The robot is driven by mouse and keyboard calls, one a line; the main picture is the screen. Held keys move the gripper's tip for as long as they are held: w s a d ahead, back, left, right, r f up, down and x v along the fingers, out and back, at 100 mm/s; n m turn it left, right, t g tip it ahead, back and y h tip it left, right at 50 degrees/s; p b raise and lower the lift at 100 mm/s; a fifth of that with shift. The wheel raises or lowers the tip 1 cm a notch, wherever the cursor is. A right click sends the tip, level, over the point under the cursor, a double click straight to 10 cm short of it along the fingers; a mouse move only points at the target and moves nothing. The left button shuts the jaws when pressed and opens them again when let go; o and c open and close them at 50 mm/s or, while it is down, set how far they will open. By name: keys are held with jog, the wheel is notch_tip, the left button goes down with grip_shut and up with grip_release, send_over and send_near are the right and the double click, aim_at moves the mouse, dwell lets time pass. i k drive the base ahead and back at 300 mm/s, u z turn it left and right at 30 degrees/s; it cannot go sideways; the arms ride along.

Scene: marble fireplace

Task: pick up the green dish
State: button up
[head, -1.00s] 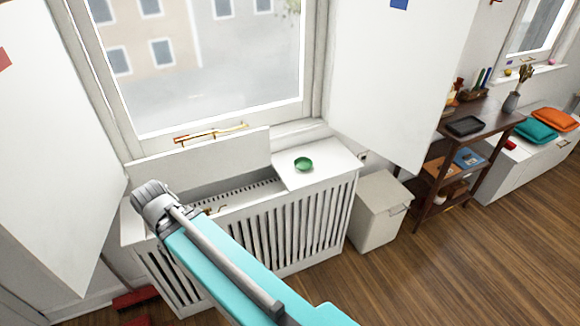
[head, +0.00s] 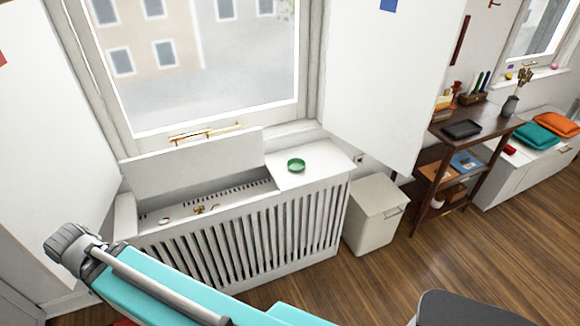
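The green dish (head: 296,165) is a small round bowl. It sits upright on the flat white top at the right end of the radiator cover (head: 318,168), below the window. My teal arm reaches in from the bottom of the head view, and its grey end joint is at the lower left, in front of the cover and well apart from the dish. My gripper's fingers do not show in this view. Nothing hides the dish.
The cover's left part has its lid (head: 195,165) raised, with a small brass thing (head: 206,208) inside. Tall white shutter panels stand on both sides of the window. A white bin (head: 376,214) is right of the cover, and a dark shelf table (head: 480,118) stands further right.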

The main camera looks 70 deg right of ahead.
aim_at(295, 165)
jog(key=k, duration=1.6)
jog(key=z, duration=1.4)
jog(key=i, duration=0.9)
jog(key=z, duration=0.1)
